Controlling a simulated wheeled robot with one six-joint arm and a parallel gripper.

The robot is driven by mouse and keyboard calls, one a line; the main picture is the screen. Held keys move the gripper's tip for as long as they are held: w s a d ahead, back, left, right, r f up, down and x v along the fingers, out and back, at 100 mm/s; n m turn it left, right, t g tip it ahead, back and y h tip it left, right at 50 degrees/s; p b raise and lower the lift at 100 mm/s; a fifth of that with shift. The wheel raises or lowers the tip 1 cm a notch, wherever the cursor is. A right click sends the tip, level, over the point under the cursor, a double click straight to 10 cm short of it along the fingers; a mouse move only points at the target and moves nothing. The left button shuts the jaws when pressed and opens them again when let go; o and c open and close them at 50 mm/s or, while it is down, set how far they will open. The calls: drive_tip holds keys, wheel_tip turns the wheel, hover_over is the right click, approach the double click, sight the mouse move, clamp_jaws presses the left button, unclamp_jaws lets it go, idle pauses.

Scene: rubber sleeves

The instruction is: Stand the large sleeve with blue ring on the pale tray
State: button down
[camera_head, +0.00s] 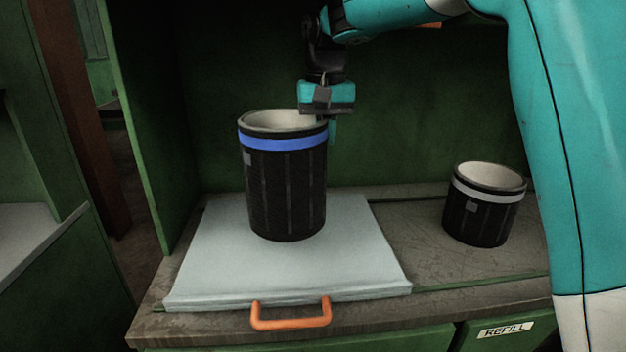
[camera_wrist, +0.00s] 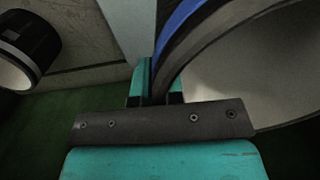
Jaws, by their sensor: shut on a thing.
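The large black sleeve with the blue ring (camera_head: 285,190) is upright over the pale tray (camera_head: 370,265) in the head view. Its base looks at or very near the tray surface; I cannot tell whether it touches. My gripper (camera_head: 328,118) is at the sleeve's right rim, shut on its wall. In the wrist view the gripper (camera_wrist: 155,88) has the sleeve wall between its fingers, with the blue ring (camera_wrist: 178,28) beside one finger and the pale inside to the right. The far finger is partly hidden in the head view.
A smaller black sleeve with a white ring (camera_head: 484,208) stands on the worn bench to the right, and also shows in the wrist view (camera_wrist: 25,45). The tray has an orange handle (camera_head: 291,322) at its front. Green cabinet walls (camera_head: 160,120) close in the left and back.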

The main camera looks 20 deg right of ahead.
sight(324, 161)
drive_tip(key=shift+f, duration=2.95)
drive_tip(key=c, duration=1.2)
unclamp_jaws()
drive_tip(key=shift+c, duration=0.2)
wheel_tip(324, 161, up, 8)
drive_tip(key=shift+s+f, duration=0.1)
drive_tip(key=shift+f, duration=0.05)
drive_tip(key=s+a+f+n+y, duration=0.1)
drive_tip(key=s+a+f+n, duration=0.2)
drive_tip(key=s, duration=0.6)
drive_tip(key=s+a+f+n+y, duration=0.1)
drive_tip(key=s+a+f+n, duration=0.2)
drive_tip(key=s, duration=0.7)
drive_tip(key=s+a+f+n+y, duration=0.2)
drive_tip(key=s+a+f+n, duration=0.1)
drive_tip(key=s, duration=0.7)
drive_tip(key=shift+s+a+n, duration=0.15)
drive_tip(key=shift+a+n, duration=0.65)
drive_tip(key=shift+a, duration=0.3)
